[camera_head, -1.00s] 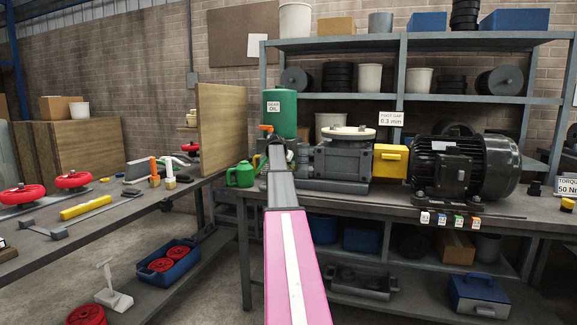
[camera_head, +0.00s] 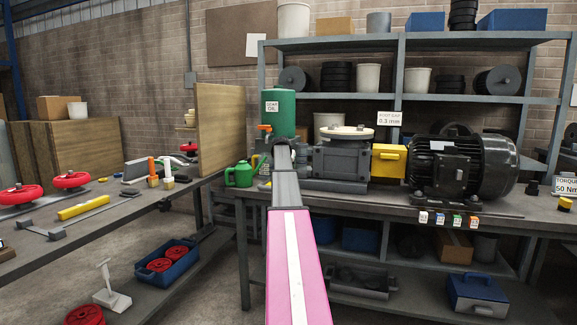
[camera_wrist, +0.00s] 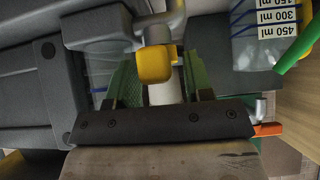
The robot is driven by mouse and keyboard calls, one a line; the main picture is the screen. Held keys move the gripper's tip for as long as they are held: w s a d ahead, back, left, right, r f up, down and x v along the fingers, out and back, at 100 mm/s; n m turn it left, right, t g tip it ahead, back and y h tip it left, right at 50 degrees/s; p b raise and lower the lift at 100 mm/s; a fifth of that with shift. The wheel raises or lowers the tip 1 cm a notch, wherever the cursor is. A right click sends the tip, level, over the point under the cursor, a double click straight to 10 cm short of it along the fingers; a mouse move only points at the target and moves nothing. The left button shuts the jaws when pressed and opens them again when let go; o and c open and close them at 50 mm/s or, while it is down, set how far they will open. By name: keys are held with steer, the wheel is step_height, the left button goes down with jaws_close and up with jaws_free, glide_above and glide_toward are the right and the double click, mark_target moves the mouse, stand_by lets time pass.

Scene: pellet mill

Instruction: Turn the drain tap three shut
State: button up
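A yellow tap handle (camera_wrist: 155,66) with a rounded knob end shows in the wrist view, joined to a dark grey housing (camera_wrist: 105,30). A pale cylindrical part lies just below it. My gripper (camera_wrist: 162,82) has its green-padded fingers apart, one to each side of the yellow handle and pale part. I see gaps on both sides, so it does not appear to grip. I cannot read a number on this tap. In the head view my arm hides the gripper and the tap, in front of the grey gearbox (camera_head: 340,158).
An orange lever (camera_wrist: 268,129) is close to the right of my gripper. A clear measuring jug (camera_wrist: 272,35) is at upper right. In the head view a green can (camera_head: 240,175) and the gear oil drum (camera_head: 278,110) stand near my arm; a black motor (camera_head: 460,165) is farther right.

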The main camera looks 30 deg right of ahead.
steer(key=shift+m, duration=0.3)
steer(key=m+g, duration=0.1)
steer(key=w+m+g+h, duration=0.1)
steer(key=shift+a+m, duration=0.2)
steer(key=shift+m, duration=0.1)
steer(key=v, duration=1.1)
steer(key=s+a+f+n+y, duration=0.1)
steer(key=s+a+f, duration=0.3)
steer(key=a+f, duration=0.7)
steer(key=s+a+f+n+y, duration=0.2)
steer(key=s+a+f+n, duration=0.2)
steer(key=a+f, duration=0.7)
step_height(320, 180, down, 4)
steer(key=shift+s+a+f+n+g, duration=0.15)
steer(key=shift+s+a+n+g, duration=0.1)
steer(key=shift+s+n+g, duration=0.05)
steer(key=s+a+f+n+g+y, duration=0.1)
steer(key=s+a+f+n+y, duration=0.1)
steer(key=s+a+f, duration=0.9)
steer(key=s+a+f+n+g+y, duration=0.2)
steer(key=s+a+f+n, duration=0.3)
steer(key=s+a+f, duration=0.6)
steer(key=s+a, duration=0.4)
steer(key=s, duration=0.4)
steer(key=shift+y, duration=0.3)
steer(key=shift+s+f, duration=0.1)
